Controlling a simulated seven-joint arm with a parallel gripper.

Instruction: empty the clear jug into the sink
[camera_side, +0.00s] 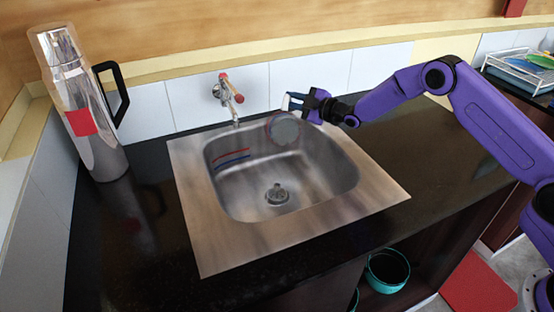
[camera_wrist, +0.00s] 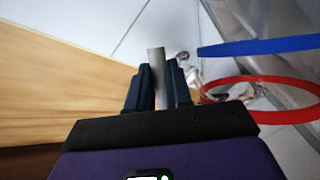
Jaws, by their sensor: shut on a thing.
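My gripper (camera_side: 298,103) is shut on the pale handle of the clear jug (camera_side: 283,128), above the back part of the metal sink (camera_side: 190,200). The jug is see-through and hard to make out; it looks tipped, with a round grey face toward the side camera. In the wrist view my gripper (camera_wrist: 157,85) has its dark fingers around the handle (camera_wrist: 157,62). A red ring (camera_wrist: 262,80) and a blue band of the jug (camera_wrist: 260,46) show to the right. I cannot tell how much liquid is in it. The drain (camera_side: 277,193) is visible in the basin.
A tap (camera_side: 230,92) stands on the tiled wall just left of the jug. A tall shiny flask (camera_side: 98,148) with a black handle stands at the left. The dark counter (camera_side: 400,150) right of the sink is clear. A dish rack (camera_side: 520,70) is at far right.

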